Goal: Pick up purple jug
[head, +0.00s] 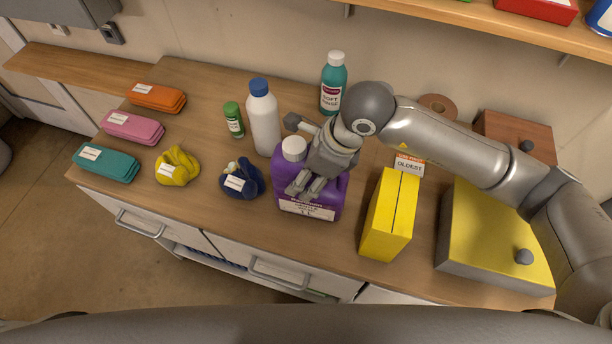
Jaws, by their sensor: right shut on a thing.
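The purple jug (332,208) stands upright on the wooden counter, near its front edge, in the head view. It has a white cap (294,149) and a white label low on its front. My right gripper (299,187) reaches down over the jug from the right and is shut on its upper part. The gripper and wrist hide much of the jug's top and its handle. I cannot tell whether the jug is lifted off the counter. My left gripper is not in view.
A white bottle with a blue cap (263,118), a small green bottle (234,120) and a teal bottle (333,84) stand behind. A navy cloth bundle (240,180) lies close left. A yellow box (390,214) and yellow-topped box (490,235) stand right. A shelf (470,22) overhangs the back.

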